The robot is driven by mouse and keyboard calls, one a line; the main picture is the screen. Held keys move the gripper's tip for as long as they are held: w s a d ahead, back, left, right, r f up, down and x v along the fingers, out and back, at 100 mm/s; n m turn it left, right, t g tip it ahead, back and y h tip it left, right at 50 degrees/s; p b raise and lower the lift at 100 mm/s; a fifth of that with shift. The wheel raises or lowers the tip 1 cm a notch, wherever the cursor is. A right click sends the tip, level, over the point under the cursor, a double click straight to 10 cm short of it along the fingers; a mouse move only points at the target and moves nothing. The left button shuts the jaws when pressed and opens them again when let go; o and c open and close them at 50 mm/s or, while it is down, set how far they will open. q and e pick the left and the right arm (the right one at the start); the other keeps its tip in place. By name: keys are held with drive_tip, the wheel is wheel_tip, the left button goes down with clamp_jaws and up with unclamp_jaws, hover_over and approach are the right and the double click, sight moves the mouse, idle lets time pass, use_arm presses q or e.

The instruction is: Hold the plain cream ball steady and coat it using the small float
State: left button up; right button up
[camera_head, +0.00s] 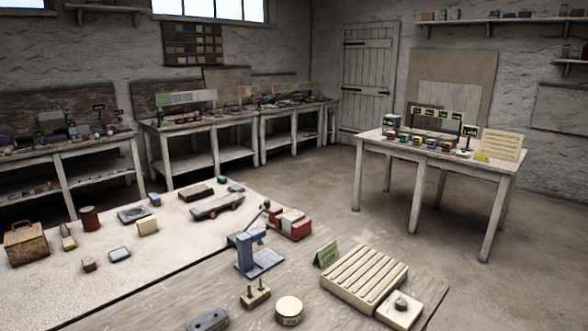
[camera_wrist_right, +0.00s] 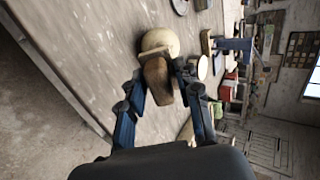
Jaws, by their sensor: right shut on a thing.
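The plain cream ball (camera_wrist_right: 160,42) shows in the right wrist view, just beyond my right fingertips on the wooden bench. My right gripper (camera_wrist_right: 160,78) is shut on a brown wooden piece, which looks like the small float (camera_wrist_right: 158,82). The float's far end overlaps the ball's lower edge in the picture; I cannot tell whether they touch. The float hides part of the ball. I cannot pick out the ball in the head view, and neither gripper shows there. My left gripper is in no view.
On the bench, a round cream tin (camera_head: 289,310), a blue press (camera_head: 256,258), a slatted wooden rack (camera_head: 365,278), a green card (camera_head: 326,254) and a pale square block (camera_head: 399,309) stand around. A pegged wooden block (camera_head: 255,296) is beside the tin. The bench edge drops to floor.

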drive_tip(key=shift+w+a+f+b, duration=0.2)
drive_tip(key=shift+w+f+b, duration=0.1)
drive_tip(key=shift+w+f, duration=0.15)
drive_tip(key=shift+b+x, duration=0.75)
drive_tip(key=shift+x, duration=1.15)
drive_tip(key=shift+a, duration=0.1)
drive_tip(key=shift+r, duration=0.1)
